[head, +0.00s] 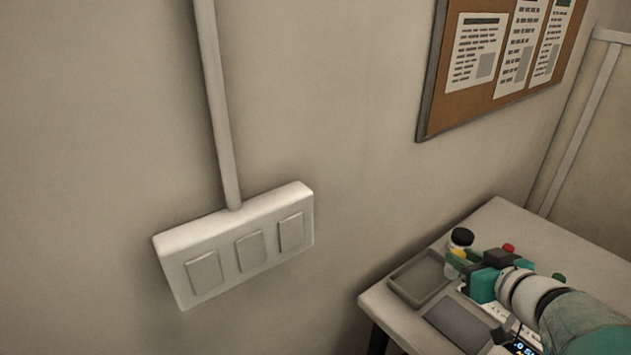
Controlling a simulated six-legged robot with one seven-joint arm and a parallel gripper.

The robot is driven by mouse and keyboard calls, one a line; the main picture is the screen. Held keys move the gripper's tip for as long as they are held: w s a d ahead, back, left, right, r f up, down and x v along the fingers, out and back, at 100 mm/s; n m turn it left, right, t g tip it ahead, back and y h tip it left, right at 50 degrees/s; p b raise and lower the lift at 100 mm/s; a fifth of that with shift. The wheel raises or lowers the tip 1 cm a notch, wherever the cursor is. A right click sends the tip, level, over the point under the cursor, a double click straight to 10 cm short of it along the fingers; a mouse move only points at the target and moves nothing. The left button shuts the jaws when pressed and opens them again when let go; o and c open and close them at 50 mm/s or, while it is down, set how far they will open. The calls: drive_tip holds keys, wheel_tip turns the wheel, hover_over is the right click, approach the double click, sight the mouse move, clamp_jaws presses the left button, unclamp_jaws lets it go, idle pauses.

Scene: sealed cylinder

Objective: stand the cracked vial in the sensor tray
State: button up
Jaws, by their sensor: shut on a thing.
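My gripper (465,262) is at the right, low over the table, with teal and dark parts. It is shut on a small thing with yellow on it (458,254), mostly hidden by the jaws. I cannot tell whether this is the cracked vial, and no crack shows. A pale container with a black cap (462,237) stands just behind the jaws. A shallow grey tray (398,285) with a raised rim lies left of my gripper, and its inside looks empty. A second flat grey tray or pad (458,322) lies in front. I cannot tell which is the sensor tray.
The pale table (398,328) meets the wall behind it. A red cap (508,248) and a green cap (558,277) show near my arm. A small lit display (522,347) is at the bottom edge. A switch panel (240,245) and a notice board (497,60) are on the wall.

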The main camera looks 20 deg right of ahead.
drive_tip(key=w+d+f, duration=0.2)
drive_tip(key=w+f, duration=0.1)
drive_tip(key=w+d+f, duration=0.3)
drive_tip(key=w, duration=0.1)
drive_tip(key=w+d+f, duration=0.2)
drive_tip(key=w+f, duration=0.1)
drive_tip(key=shift+w+d+f, duration=0.25)
drive_tip(key=shift+d+f, duration=0.15)
drive_tip(key=shift+w+f, duration=0.1)
drive_tip(key=shift+f, duration=1.4)
drive_tip(key=shift+f, duration=0.1)
drive_tip(key=o, duration=1)
drive_tip(key=shift+c, duration=0.2)
